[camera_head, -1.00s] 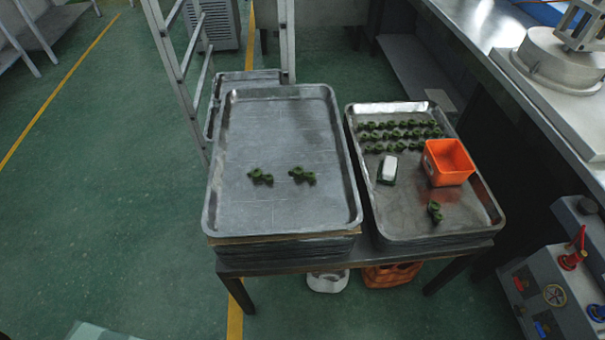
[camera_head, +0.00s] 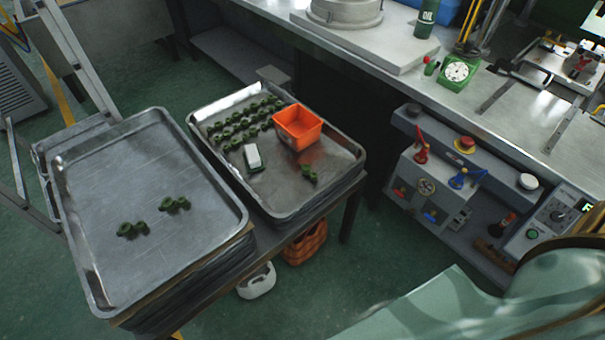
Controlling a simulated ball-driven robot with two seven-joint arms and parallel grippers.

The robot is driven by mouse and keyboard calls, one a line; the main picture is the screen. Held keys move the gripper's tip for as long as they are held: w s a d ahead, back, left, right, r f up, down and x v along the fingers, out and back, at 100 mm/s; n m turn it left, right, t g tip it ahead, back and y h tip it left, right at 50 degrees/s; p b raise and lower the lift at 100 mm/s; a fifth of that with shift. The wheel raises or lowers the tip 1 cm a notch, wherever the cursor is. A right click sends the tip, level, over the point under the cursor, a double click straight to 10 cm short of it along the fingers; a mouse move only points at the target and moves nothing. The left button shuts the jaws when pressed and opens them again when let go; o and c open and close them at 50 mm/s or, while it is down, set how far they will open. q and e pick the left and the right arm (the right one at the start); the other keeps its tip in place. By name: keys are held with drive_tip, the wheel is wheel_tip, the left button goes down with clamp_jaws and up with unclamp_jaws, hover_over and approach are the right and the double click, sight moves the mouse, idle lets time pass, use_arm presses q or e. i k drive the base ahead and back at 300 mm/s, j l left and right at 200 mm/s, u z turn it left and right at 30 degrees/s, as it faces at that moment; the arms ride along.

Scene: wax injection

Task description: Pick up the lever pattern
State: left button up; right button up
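Dark green lever patterns lie on two metal trays. Two pieces, one lever pattern (camera_head: 131,229) and another lever pattern (camera_head: 174,204), lie apart from each other on the left tray (camera_head: 110,175). On the right tray (camera_head: 290,205), several lever patterns (camera_head: 243,122) stand in rows at the back, and a single lever pattern (camera_head: 309,173) lies near the front right. Neither gripper is in view. A pale green surface at the lower right looks like part of my own arm; its gripper is out of frame.
An orange box (camera_head: 298,126) and a white block on a dark base (camera_head: 252,156) sit on the right tray. A metal workbench (camera_head: 420,92) with a gauge (camera_head: 457,71) runs along the right, above a control box (camera_head: 432,180). A ladder-like rack (camera_head: 78,60) stands behind the left tray.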

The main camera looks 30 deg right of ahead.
sight(306, 168)
drive_tip(key=z, duration=1.05)
